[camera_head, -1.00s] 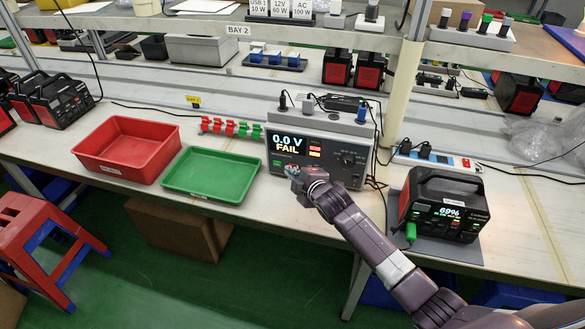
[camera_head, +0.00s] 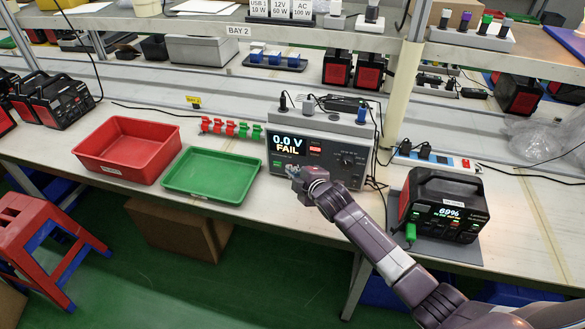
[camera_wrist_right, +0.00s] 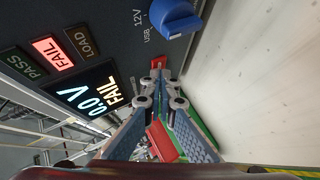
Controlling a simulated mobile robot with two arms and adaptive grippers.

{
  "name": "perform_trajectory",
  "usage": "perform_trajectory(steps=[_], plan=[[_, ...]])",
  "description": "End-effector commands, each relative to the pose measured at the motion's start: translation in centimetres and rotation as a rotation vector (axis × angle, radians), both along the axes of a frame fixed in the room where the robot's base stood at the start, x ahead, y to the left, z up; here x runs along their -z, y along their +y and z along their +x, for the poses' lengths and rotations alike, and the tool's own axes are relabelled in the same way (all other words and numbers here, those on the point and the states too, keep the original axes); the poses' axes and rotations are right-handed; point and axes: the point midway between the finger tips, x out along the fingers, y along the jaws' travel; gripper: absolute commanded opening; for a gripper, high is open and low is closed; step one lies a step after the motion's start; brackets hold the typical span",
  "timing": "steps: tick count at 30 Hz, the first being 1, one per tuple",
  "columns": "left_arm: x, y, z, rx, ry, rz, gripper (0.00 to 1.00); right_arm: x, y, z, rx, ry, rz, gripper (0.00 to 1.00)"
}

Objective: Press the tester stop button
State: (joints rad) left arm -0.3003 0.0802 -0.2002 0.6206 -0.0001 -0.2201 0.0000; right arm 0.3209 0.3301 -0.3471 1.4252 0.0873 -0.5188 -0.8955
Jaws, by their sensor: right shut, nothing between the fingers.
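The grey tester (camera_head: 330,128) stands on the bench with its display (camera_head: 288,143) reading 0.0 V FAIL. The display also shows in the wrist view (camera_wrist_right: 88,98), beside a lit red FAIL lamp (camera_wrist_right: 53,54) and dark PASS and LOAD lamps. My right gripper (camera_head: 292,172) is shut and empty at the lower left of the tester's front. In the wrist view its fingertips (camera_wrist_right: 160,75) are at a small red part (camera_wrist_right: 160,61), apparently the stop button. I cannot tell whether they touch it. My left gripper is not in view.
A blue knob (camera_wrist_right: 176,17) is close to the fingers. A green tray (camera_head: 212,192) and a red tray (camera_head: 126,168) lie left of the tester. A black power unit (camera_head: 445,204) stands at the right with a green plug in it. Cables run behind the tester.

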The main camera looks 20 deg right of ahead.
Motion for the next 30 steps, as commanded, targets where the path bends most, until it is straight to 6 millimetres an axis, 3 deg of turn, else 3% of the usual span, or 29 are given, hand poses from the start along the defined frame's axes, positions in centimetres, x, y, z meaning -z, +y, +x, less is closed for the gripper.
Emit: perform_trajectory(steps=[14,30], plan=[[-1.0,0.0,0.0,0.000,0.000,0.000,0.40,0.0,0.5,-0.8,-0.001,0.002,0.001,0.00],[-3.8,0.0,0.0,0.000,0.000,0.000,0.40,-0.1,3.4,-5.1,0.000,0.002,0.001,0.00]])
